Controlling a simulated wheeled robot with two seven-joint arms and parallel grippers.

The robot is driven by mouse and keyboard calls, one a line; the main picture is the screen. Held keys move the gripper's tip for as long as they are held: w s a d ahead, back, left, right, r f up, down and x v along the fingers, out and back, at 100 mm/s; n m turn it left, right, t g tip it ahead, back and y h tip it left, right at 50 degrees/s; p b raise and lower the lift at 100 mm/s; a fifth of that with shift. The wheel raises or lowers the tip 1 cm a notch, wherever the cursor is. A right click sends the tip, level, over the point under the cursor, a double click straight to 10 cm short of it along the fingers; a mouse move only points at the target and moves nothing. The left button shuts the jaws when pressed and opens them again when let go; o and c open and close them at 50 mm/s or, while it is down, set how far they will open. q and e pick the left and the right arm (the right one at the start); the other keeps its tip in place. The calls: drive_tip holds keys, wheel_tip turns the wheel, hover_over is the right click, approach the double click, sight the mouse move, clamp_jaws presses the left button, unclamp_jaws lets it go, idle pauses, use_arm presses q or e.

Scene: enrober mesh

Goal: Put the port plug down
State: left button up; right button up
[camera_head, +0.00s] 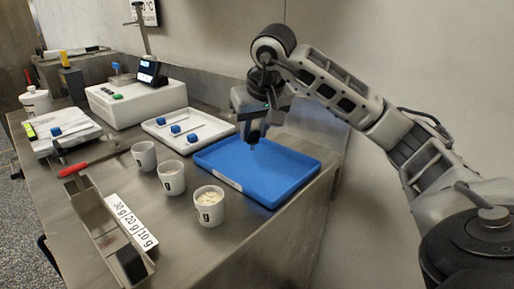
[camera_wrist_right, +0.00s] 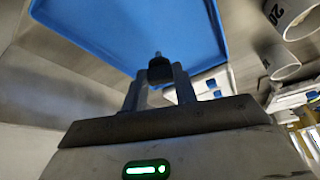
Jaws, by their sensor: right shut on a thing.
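My right gripper (camera_head: 253,132) points down over the blue tray (camera_head: 290,172). In the right wrist view the right gripper (camera_wrist_right: 158,80) is shut on the port plug (camera_wrist_right: 159,69), a small dark block with a thin grey tip. The plug also shows small and dark under the fingers in the head view (camera_head: 254,138). It appears to be over the tray's back left part; I cannot tell whether it touches the tray. The blue tray (camera_wrist_right: 130,30) looks otherwise empty. My left gripper is not in view.
Several white cups stand left of the tray, the nearest cup (camera_head: 208,208) filled with pale pieces. A white tray (camera_head: 205,131) with blue-knobbed items lies behind them. A white machine (camera_head: 125,103), a red-handled tool (camera_head: 88,163) and a metal trough (camera_head: 95,215) are further left.

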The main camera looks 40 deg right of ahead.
drive_tip(key=f, duration=0.3)
drive_tip(key=shift+s+d+f+b, duration=0.15)
drive_tip(key=shift+s+f+b, duration=0.1)
drive_tip(key=shift+b, duration=0.15)
drive_tip(key=shift+f, duration=0.2)
drive_tip(key=o, duration=0.9)
drive_tip(key=shift+o, duration=0.2)
